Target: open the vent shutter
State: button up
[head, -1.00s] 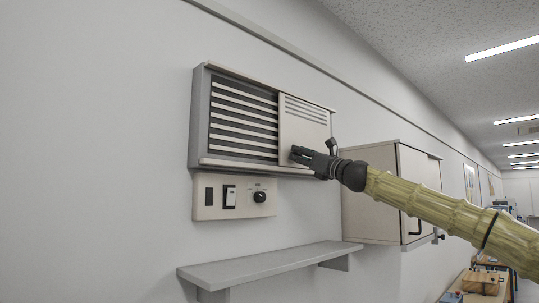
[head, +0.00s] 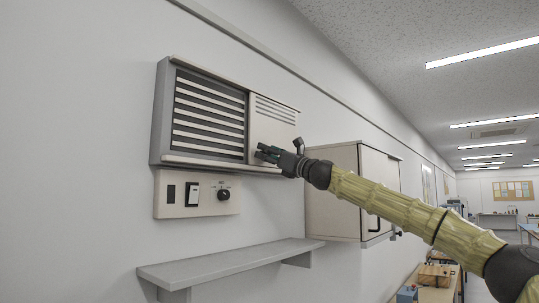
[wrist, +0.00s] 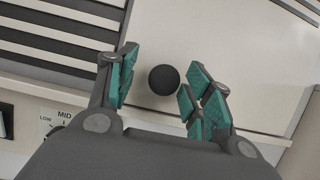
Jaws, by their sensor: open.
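The vent (head: 160,110) is a grey wall box with a dark slatted grille (head: 209,115) on its left. Its pale shutter panel (head: 274,123), with a few slots near the top, covers the right part. In the wrist view the shutter (wrist: 215,40) carries a round black knob (wrist: 164,80). My gripper (head: 265,153) is at the shutter's lower left. In the wrist view my gripper (wrist: 157,85) is open, with green-padded fingers on both sides of the knob. A gap shows between the knob and the left finger; the right fingers are closer. The knob is hidden in the head view.
A control plate (head: 197,193) with a switch and a dial (head: 223,195) is under the vent. A grey shelf (head: 230,262) juts out below it. A wall cabinet (head: 335,190) stands right of the vent, behind my arm.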

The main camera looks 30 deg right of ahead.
jog(key=shift+f, duration=0.1)
jog(key=v, duration=1.2)
jog(key=shift+d, duration=0.1)
dwell(0.4)
